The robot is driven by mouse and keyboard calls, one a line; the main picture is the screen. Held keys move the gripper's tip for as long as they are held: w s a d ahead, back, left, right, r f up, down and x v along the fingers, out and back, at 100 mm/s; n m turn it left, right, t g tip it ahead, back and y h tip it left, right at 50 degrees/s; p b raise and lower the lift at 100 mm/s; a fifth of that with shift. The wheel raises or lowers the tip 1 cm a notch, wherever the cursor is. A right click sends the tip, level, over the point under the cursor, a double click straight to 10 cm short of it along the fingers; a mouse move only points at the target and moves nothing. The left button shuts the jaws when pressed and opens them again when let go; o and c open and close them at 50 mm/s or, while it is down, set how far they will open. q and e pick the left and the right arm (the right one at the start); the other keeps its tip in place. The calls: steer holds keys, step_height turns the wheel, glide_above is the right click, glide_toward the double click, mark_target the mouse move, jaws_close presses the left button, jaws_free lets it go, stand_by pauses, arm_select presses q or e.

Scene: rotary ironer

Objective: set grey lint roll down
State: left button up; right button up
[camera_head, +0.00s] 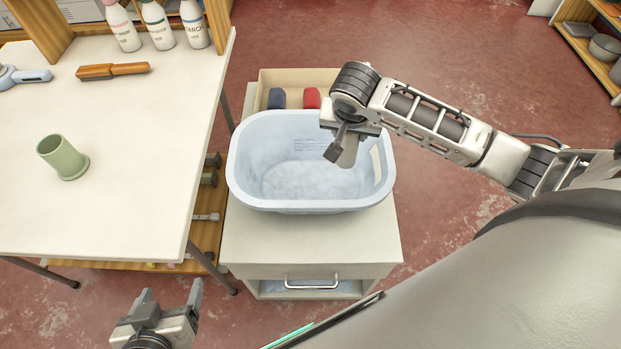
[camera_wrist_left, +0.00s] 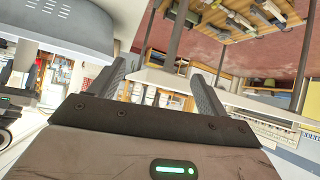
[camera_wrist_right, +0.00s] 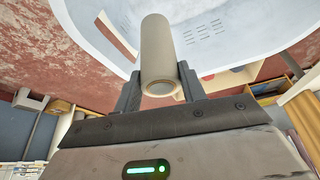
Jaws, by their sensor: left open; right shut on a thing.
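The grey lint roll (camera_wrist_right: 158,50) is a short beige-grey cylinder between the fingers of my right gripper (camera_wrist_right: 160,90) in the right wrist view. My right gripper (camera_head: 344,145) is shut on it over the right part of a pale blue laundry basket (camera_head: 250,190) in the head view. There the roll (camera_head: 350,152) is partly hidden by the gripper. My left gripper (camera_head: 170,308) is open and empty, low at the left, in front of the white table; its spread fingers also show in the left wrist view (camera_wrist_left: 158,85).
The basket stands on a white cabinet (camera_head: 310,240). Behind it is a tray (camera_head: 290,76) with a dark blue and a red item. The white table (camera_head: 110,210) holds a green cup (camera_head: 62,158), a brush (camera_head: 112,70) and several bottles (camera_head: 158,25). Its front right area is clear.

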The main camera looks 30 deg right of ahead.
mark_target(350, 147)
steer(key=shift+m, duration=0.3)
steer(key=f, duration=0.4)
steer(key=d+f+b, duration=0.1)
steer(key=f, duration=0.1)
steer(key=shift+s+f, duration=0.1)
steer(key=shift+f, duration=0.15)
steer(key=shift+f+b, duration=0.3)
steer(key=shift+f, duration=2.05)
steer(key=shift+f, duration=0.1)
steer(key=shift+f, duration=0.1)
steer(key=o, duration=1.2)
steer(key=p+v, duration=0.2)
steer(key=v, duration=0.9)
steer(key=shift+a+r, duration=0.15)
steer(key=shift+r, duration=0.15)
steer(key=shift+a+r, duration=0.1)
steer(key=shift+r, duration=0.25)
